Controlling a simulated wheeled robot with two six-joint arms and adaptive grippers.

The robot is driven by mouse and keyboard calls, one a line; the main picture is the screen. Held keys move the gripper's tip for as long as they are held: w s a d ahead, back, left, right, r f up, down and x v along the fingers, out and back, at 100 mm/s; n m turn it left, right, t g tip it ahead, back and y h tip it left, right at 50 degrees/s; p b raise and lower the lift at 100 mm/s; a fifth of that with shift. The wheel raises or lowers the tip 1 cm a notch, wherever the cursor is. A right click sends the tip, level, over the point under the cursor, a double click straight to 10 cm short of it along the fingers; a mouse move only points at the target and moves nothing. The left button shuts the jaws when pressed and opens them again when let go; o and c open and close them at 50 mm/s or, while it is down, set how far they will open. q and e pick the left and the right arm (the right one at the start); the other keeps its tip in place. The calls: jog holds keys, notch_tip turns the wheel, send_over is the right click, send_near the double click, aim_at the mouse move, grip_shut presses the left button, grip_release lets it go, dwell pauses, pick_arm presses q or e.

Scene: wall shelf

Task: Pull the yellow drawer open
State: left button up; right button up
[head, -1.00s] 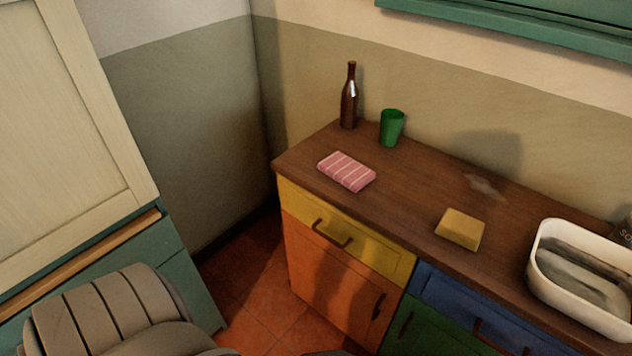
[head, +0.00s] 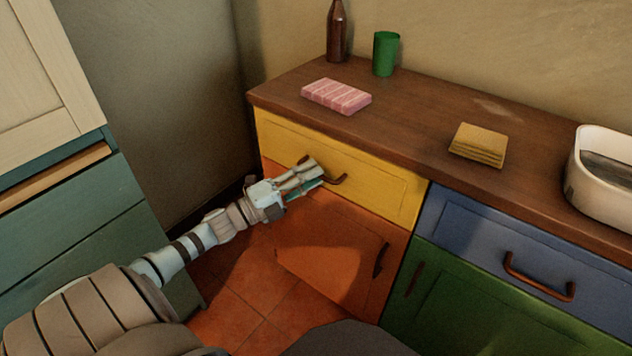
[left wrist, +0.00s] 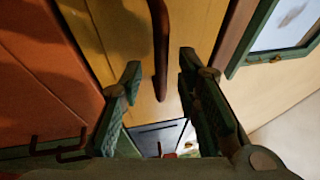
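The yellow drawer (head: 385,195) is shut, flush in the cabinet under the wooden counter, above an orange door. Its dark curved handle (head: 339,180) is partly hidden by my left gripper (head: 311,174), which is in front of the drawer. In the left wrist view the yellow drawer front (left wrist: 190,30) fills the middle, and the handle (left wrist: 160,45) shows in line with the gap between the fingers of my left gripper (left wrist: 160,65). These fingers are open and not closed on the handle. I cannot tell how deep the handle sits between them. My right gripper is not in view.
The orange door (head: 335,245) is below. A blue drawer (head: 480,235) and green door (head: 440,290) are to the right. On the counter (head: 415,115) are a bottle (head: 337,35), green cup (head: 385,54), pink striped cloth (head: 337,96), yellow stack (head: 478,145) and white basin (head: 600,195).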

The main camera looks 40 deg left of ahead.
pick_arm(q)
jog(key=shift+x, duration=0.95)
grip_shut()
jog(key=shift+s, duration=0.1)
